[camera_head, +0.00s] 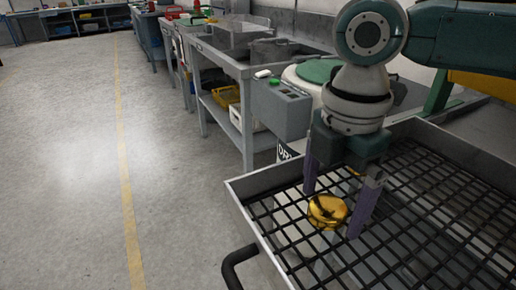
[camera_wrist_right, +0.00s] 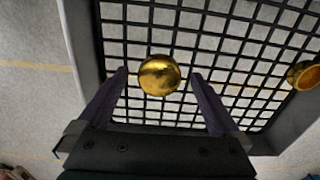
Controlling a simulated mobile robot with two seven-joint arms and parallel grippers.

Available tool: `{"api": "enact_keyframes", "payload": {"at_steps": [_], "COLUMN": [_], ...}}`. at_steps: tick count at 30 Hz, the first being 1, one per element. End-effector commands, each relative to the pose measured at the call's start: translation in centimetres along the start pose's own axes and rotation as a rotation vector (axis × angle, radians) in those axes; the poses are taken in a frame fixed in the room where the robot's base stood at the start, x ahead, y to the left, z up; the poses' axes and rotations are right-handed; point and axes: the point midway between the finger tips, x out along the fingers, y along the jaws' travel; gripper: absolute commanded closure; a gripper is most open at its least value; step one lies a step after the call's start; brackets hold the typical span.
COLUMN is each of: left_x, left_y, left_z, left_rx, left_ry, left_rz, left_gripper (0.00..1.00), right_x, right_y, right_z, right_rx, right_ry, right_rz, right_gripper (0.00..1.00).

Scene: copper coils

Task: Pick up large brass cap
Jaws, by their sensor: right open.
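A round, shiny brass cap (camera_head: 327,211) lies on the black grid of a metal-rimmed tray in the head view. It also shows in the right wrist view (camera_wrist_right: 159,75), just beyond and between the fingertips. My right gripper (camera_head: 338,212) is open above the grid, with one purple finger on each side of the cap. In the wrist view (camera_wrist_right: 160,78) both fingers stand apart from the cap. A second brass piece (camera_wrist_right: 304,75) lies at the right of the wrist view. My left gripper is not in view.
The tray's metal rim (camera_head: 240,197) surrounds the grid, with a black handle (camera_head: 238,262) at its front left. A grey control box (camera_head: 280,108) and a workbench (camera_head: 222,62) stand behind. The floor at left is clear.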

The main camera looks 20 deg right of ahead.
Motion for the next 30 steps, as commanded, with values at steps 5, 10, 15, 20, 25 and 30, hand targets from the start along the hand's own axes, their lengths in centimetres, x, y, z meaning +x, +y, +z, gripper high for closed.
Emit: {"api": "enact_keyframes", "payload": {"at_steps": [5, 10, 15, 20, 25, 30], "left_x": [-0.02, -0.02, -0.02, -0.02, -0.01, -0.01], "left_y": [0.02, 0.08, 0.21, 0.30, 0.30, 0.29], "left_z": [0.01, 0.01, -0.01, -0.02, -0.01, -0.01], "left_rx": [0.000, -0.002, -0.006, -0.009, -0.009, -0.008], "left_ry": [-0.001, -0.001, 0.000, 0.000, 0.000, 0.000], "left_rz": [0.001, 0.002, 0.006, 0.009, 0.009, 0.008], "left_gripper": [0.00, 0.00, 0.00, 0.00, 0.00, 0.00], "right_x": [-0.03, -0.05, -0.07, -0.07, -0.08, -0.09], "right_y": [0.01, 0.01, 0.02, 0.02, 0.02, 0.03], "right_z": [-0.01, -0.01, -0.01, -0.01, -0.01, -0.01], "right_rx": [0.000, 0.000, 0.000, 0.000, 0.000, 0.000], "right_ry": [0.000, 0.000, 0.000, 0.000, 0.000, 0.000], "right_rz": [0.000, 0.000, 0.001, 0.001, 0.001, 0.001], "right_gripper": [0.00, 0.19, 0.38, 0.56, 0.75, 0.90]}}
